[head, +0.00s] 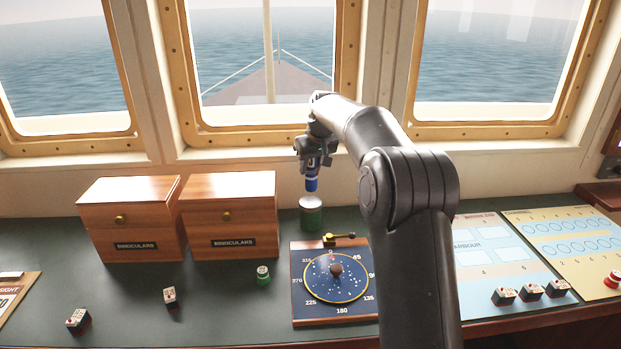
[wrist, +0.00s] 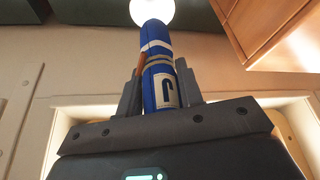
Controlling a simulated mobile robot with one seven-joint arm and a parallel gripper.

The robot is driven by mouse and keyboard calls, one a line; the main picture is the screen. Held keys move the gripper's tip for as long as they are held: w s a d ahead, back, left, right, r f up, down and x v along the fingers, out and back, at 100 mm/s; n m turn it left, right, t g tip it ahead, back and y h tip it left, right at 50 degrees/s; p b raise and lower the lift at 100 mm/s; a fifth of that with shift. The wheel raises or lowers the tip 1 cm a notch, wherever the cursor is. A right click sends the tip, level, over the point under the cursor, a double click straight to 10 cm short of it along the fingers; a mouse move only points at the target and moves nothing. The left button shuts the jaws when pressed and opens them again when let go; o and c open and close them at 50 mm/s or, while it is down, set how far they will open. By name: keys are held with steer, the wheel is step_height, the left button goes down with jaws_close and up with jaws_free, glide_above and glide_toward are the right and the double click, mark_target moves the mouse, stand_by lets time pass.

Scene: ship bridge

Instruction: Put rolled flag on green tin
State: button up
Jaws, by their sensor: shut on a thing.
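In the head view the blue lower end of the flag (head: 311,184) hangs below my gripper (head: 312,168). My gripper is shut on the flag. A small gap seems to show between the flag's end and the tin. In the wrist view a bright white round top (wrist: 152,11) shows beyond the flag's end.
Two wooden binoculars boxes (head: 228,215) (head: 130,218) stand left of the tin. A blue compass board (head: 331,281) lies in front of it. A small green item (head: 263,274) and small blocks (head: 78,319) lie on the counter. Charts (head: 485,252) lie at the right.

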mark_target(311, 177)
steer(key=shift+a+f, duration=0.1)
steer(key=shift+f, duration=1.95)
steer(key=o, duration=1)
steer(key=shift+f, duration=0.15)
